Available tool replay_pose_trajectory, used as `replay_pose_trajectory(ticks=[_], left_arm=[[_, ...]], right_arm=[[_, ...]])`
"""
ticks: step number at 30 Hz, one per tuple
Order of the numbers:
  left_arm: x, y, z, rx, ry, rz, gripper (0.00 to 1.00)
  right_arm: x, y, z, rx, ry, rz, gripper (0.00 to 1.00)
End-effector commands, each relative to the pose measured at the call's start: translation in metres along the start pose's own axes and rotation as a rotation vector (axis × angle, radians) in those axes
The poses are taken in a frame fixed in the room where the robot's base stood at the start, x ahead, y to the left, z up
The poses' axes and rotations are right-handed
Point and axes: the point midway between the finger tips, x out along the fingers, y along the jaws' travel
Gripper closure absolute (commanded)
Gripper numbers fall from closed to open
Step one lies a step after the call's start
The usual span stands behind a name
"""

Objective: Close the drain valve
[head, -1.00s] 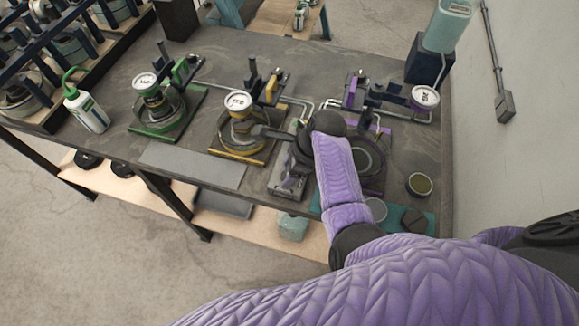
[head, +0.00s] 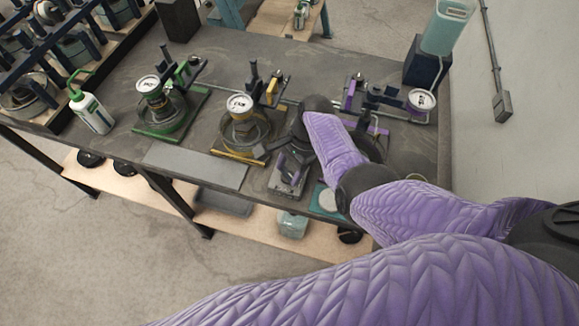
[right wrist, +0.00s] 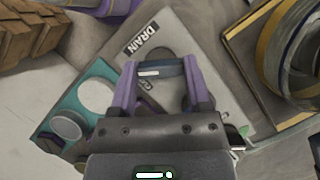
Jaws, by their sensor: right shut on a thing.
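The drain valve's pale plate, marked DRAIN (right wrist: 141,40), lies under my right gripper in the right wrist view. The plate's front end (head: 286,189) also shows in the head view, at the bench's front edge. My right gripper (right wrist: 160,84) has purple fingers and is shut on the drain valve's dark blue lever handle (right wrist: 160,71), which spans between the fingertips. In the head view my right gripper (head: 291,164) hangs over the plate and hides most of the valve. The lever's exact angle cannot be told. My left gripper is not in view.
A yellow station (head: 240,134) stands just left of the drain plate, and a green one (head: 160,110) farther left. A purple station (head: 380,100) is partly behind my arm. A teal mat (right wrist: 97,72) with round pieces lies beside the plate. A bare grey panel (head: 195,165) is at left.

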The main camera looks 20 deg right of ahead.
Motion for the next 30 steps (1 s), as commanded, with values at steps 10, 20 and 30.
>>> replay_pose_trajectory(ticks=[10,20,30], left_arm=[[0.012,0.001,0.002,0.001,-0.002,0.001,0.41],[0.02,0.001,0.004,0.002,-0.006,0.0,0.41],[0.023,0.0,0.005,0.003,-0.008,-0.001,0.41]], right_arm=[[0.001,-0.002,-0.001,-0.287,0.0,0.119,0.97],[0.001,-0.002,0.0,-0.481,0.001,0.199,0.97],[0.001,-0.003,0.001,-0.565,0.001,0.233,0.97]])
